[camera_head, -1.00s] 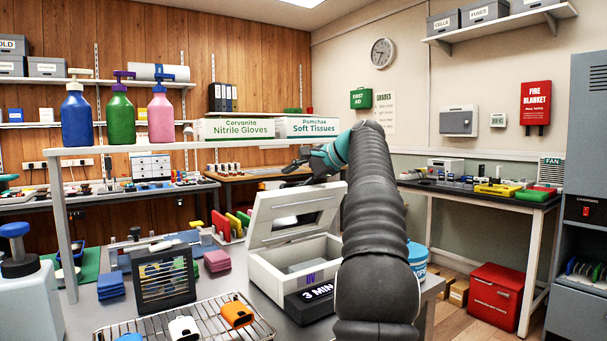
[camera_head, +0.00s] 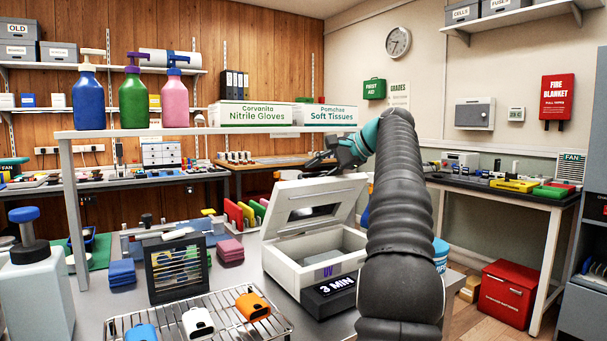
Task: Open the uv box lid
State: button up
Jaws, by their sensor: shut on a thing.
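The UV box (camera_head: 283,262) is a white box marked "UV" on the bench, with a black "3 MIN" display (camera_head: 330,294) at its front. Its lid (camera_head: 285,210) has a dark window and stands raised and tilted back, so the box's grey inside shows. My gripper (camera_head: 318,163) is above the lid's upper edge, at the end of my dark ribbed arm with a teal wrist. It looks dark and small here; contact between its fingers and the lid is hard to make out. My arm hides the right side of the box.
A wire rack (camera_head: 205,318) with orange, white and blue items stands front left of the box. A black-framed panel (camera_head: 177,268) and blue blocks (camera_head: 122,272) are beyond it. A shelf (camera_head: 200,131) with pump bottles and cartons spans the bench behind.

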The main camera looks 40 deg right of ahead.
aim_at(342, 179)
jog(key=v, duration=0.5)
jog(key=r+v, duration=0.1)
jog(key=v, duration=0.2)
jog(key=shift+a+r, duration=0.15)
jog(key=shift+r, duration=0.05)
jog(key=shift+s+a+r, duration=0.1)
jog(key=shift+o, duration=0.3)
